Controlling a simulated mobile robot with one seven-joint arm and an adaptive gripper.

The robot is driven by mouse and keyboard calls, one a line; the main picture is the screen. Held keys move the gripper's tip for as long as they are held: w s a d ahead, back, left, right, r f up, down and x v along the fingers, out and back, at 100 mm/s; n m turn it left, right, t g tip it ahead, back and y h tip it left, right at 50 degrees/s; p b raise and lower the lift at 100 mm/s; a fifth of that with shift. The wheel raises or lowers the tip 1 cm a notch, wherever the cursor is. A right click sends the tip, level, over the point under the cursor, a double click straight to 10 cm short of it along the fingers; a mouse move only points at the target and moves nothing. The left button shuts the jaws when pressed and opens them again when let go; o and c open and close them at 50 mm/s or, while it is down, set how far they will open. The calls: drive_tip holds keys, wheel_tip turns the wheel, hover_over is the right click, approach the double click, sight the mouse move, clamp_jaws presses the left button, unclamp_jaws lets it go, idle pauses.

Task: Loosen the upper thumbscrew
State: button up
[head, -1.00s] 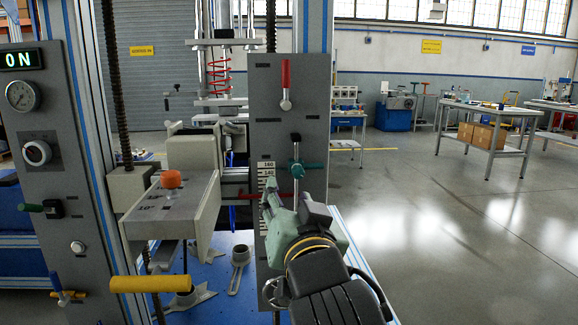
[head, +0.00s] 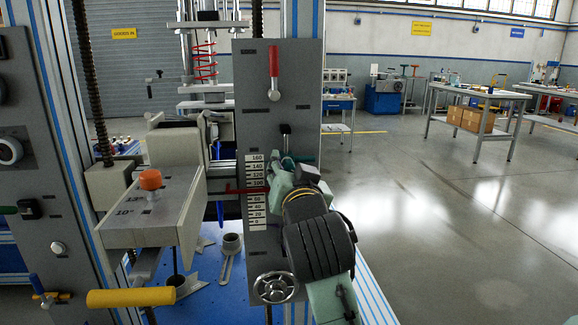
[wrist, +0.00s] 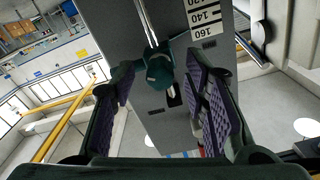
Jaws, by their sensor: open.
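The upper thumbscrew is a dark teal knob (wrist: 158,70) in front of the grey panel. In the wrist view it shows between the fingertips of my gripper (wrist: 161,82), with open space to either side; I cannot tell whether either finger touches it. In the head view a bit of its green bar (head: 303,158) shows beside the panel's scale, and my arm covers much of that area. My open gripper (head: 281,181) is at the panel there, partly hidden by my wrist.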

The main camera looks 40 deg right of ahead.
drive_tip(key=shift+w+d, duration=0.25)
drive_tip(key=shift+w, duration=0.1)
drive_tip(key=shift+c, duration=0.2)
clamp_jaws()
